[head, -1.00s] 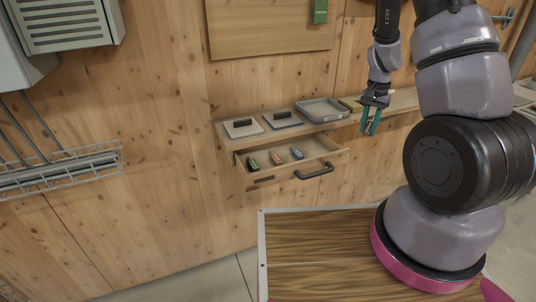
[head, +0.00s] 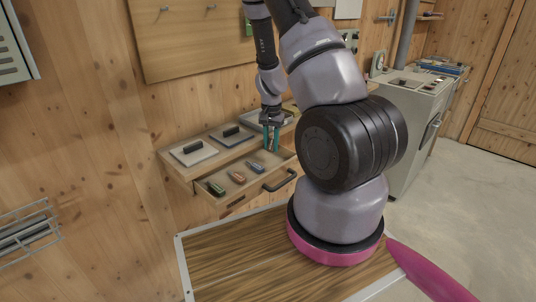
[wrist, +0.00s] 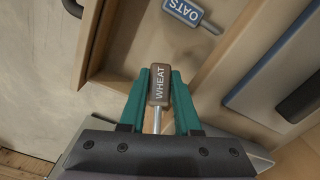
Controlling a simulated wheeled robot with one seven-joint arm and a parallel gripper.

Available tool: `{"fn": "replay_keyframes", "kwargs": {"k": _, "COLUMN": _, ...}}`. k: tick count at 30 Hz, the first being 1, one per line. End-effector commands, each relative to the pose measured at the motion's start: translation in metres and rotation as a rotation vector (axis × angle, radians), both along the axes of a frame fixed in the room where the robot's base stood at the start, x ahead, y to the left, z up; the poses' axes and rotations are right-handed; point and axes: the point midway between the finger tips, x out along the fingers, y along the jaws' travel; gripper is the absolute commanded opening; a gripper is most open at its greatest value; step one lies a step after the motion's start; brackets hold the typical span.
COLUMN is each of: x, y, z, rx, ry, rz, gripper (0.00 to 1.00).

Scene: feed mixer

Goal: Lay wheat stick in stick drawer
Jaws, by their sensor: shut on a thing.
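The wheat stick, a brown block labelled WHEAT (wrist: 158,84) on a thin metal rod, is between the teal fingers of my gripper (wrist: 160,100) in the wrist view. My gripper (head: 270,138) is shut on it and points down over the right end of the open stick drawer (head: 225,203) in the head view. The wooden drawer holds a dark green stick (head: 215,188), a reddish-brown stick (head: 236,177) and a blue stick (head: 256,167). In the wrist view the blue stick reads OATS (wrist: 184,12). The gap between the wheat stick and the drawer floor is hard to judge.
The shelf above the drawer carries two lidded plates (head: 194,151) (head: 232,134) and a grey tray (head: 287,117), partly behind my gripper. The drawer's dark handle (head: 280,181) sticks out in front. The drawer floor right of the blue stick looks clear.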

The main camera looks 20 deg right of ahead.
Motion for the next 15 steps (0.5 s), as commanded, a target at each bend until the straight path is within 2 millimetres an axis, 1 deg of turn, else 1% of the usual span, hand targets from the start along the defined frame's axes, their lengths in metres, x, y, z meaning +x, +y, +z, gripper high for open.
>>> {"fn": "replay_keyframes", "kwargs": {"k": 6, "x": -0.001, "y": -0.001, "z": -0.028, "rx": 0.000, "ry": 0.003, "rz": -0.002, "gripper": 0.00}}
{"fn": "replay_keyframes", "kwargs": {"k": 8, "x": -0.001, "y": 0.000, "z": -0.035, "rx": 0.002, "ry": 0.003, "rz": -0.002, "gripper": 0.00}}
{"fn": "replay_keyframes", "kwargs": {"k": 15, "x": 0.000, "y": 0.000, "z": -0.036, "rx": 0.000, "ry": 0.000, "rz": -0.001, "gripper": 0.00}}
